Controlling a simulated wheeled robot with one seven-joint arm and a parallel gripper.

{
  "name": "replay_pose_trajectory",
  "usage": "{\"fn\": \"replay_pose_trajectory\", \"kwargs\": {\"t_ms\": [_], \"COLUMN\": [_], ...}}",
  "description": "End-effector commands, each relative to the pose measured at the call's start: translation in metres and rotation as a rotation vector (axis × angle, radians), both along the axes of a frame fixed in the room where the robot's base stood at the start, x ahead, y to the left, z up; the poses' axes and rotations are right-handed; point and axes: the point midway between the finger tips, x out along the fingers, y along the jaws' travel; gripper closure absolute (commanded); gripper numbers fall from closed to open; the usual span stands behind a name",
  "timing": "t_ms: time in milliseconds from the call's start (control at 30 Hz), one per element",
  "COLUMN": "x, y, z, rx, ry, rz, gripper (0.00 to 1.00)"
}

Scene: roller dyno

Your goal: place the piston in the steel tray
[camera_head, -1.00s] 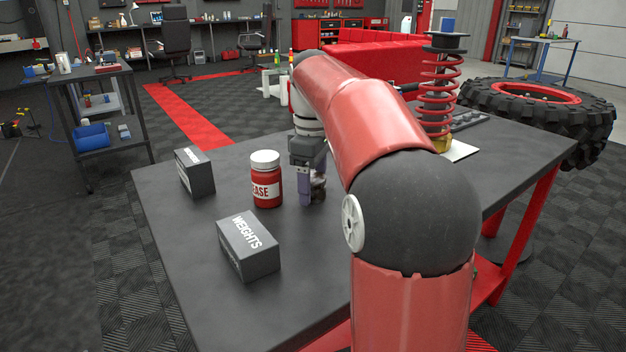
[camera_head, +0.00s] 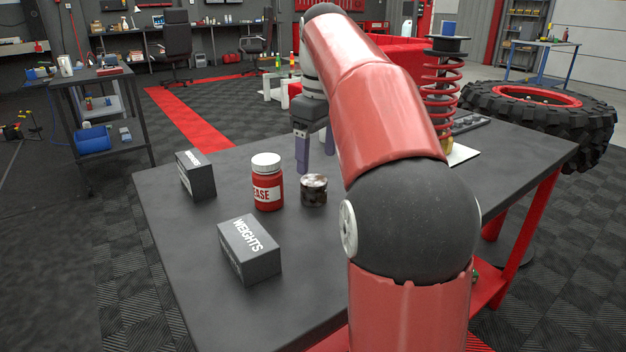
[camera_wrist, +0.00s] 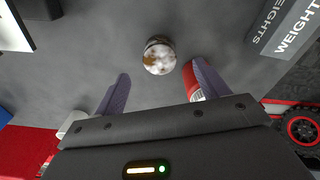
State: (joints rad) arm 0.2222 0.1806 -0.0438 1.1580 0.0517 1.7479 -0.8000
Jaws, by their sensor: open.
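The piston (camera_head: 314,190) is a short, dark, stained metal cylinder standing on the grey table, just right of the red grease jar. In the wrist view the piston (camera_wrist: 159,57) lies beyond the fingertips, between their lines, touching neither. My gripper (camera_head: 316,155) is open and empty, behind and above the piston in the head view. Its two purple-grey fingers also show in the wrist view (camera_wrist: 160,85). I cannot make out the steel tray for certain; my arm covers part of the table.
The red grease jar (camera_head: 267,182) stands close left of the piston. A weights box (camera_head: 249,249) sits in front, another dark box (camera_head: 196,174) at left. A coil spring shock (camera_head: 438,95) and a dark holed tray (camera_head: 468,123) stand at back right. The table's front left is bare.

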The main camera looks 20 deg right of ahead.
Motion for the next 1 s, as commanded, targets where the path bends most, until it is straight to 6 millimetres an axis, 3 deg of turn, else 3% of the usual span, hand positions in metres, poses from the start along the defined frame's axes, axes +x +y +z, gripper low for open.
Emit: {"fn": "replay_pose_trajectory", "kwargs": {"t_ms": [167, 700, 1000], "x": [-0.004, 0.008, 0.009], "y": [-0.006, 0.003, 0.003], "z": [-0.011, -0.076, -0.079], "rx": [0.032, 0.033, 0.032], "ry": [-0.04, -0.041, -0.042], "rz": [-0.154, -0.155, -0.155], "gripper": [0.26, 0.26, 0.26]}}
